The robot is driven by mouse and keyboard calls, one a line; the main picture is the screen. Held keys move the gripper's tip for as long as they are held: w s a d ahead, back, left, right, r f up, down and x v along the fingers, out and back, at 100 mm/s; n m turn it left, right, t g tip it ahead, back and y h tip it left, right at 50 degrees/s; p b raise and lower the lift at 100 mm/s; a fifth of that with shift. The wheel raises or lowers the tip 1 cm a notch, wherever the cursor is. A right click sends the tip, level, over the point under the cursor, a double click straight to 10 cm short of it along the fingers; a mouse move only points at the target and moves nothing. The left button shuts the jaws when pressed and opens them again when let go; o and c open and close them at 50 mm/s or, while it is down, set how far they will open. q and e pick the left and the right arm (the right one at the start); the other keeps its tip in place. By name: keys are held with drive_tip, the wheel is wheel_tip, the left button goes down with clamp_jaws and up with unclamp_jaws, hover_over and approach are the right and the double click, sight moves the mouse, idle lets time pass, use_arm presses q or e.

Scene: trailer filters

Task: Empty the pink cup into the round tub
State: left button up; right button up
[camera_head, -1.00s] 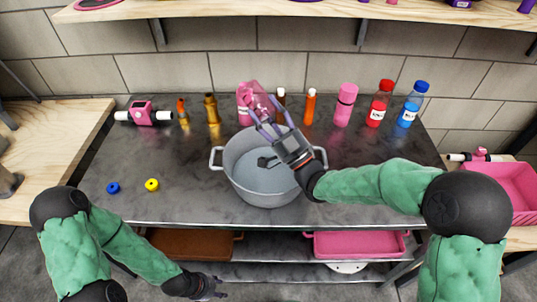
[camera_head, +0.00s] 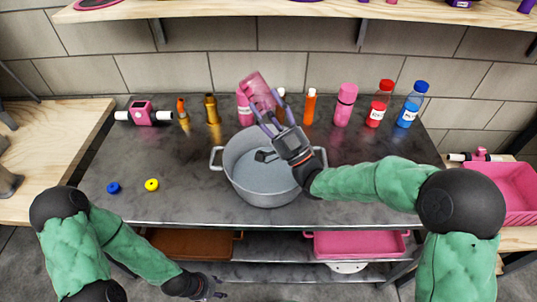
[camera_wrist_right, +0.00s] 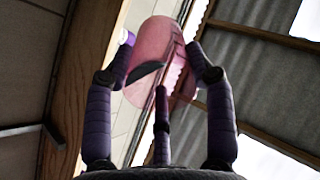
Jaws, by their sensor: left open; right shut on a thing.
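The pink cup (camera_head: 257,90) is held in my right gripper (camera_head: 268,112), above the far part of the round tub and in front of a pink bottle. It is tilted. In the right wrist view the fingers close around the pink cup (camera_wrist_right: 160,62), which looks see-through, with a dark patch inside; I cannot tell what that is. The round tub (camera_head: 238,178) is a grey pot with two side handles on the dark table. My right forearm and hand cover part of its right side and inside. My left gripper (camera_head: 212,287) is open and empty, low in front of the table.
Pink (camera_head: 345,104), red (camera_head: 378,106) and blue (camera_head: 411,106) bottles and orange ones stand along the back. A blue ring (camera_head: 113,188) and a yellow ring (camera_head: 152,184) lie left of the tub. A pink bin (camera_head: 505,192) is at the right. The table's front left is clear.

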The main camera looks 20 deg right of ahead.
drive_tip(key=shift+s+r+t, duration=0.1)
drive_tip(key=shift+r+t, duration=0.4)
drive_tip(key=shift+r, duration=0.3)
idle(0.8)
